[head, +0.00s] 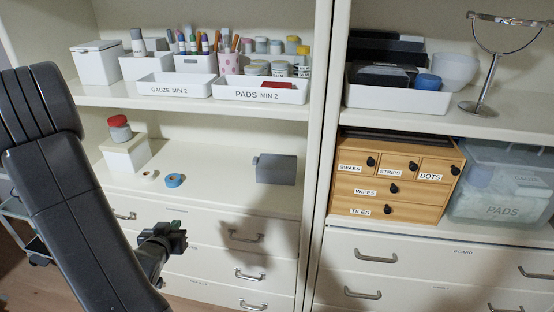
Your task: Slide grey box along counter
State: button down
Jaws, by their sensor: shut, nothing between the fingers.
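The grey box (276,169) sits on the counter (222,194), towards its right end, near the upright cabinet divider. A small dark knob or tab shows on its left side. My gripper (178,240) is shut and empty, in front of the drawers below the counter edge, to the lower left of the grey box and apart from it. My dark arm covers part of the left side of the view.
On the counter's left stand a white box (125,153) with a red-lidded jar (119,128) on top, a cream tape roll (148,176) and a blue tape roll (174,180). A loaded shelf (130,97) hangs above. Counter between blue roll and grey box is clear.

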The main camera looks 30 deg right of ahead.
aim_at(263, 175)
jog(key=i+l+z, duration=0.1)
jog(key=l, duration=0.3)
jog(key=i+l+z, duration=0.15)
jog(key=l, duration=0.3)
jog(key=i+l+z, duration=0.1)
jog(key=l, duration=0.3)
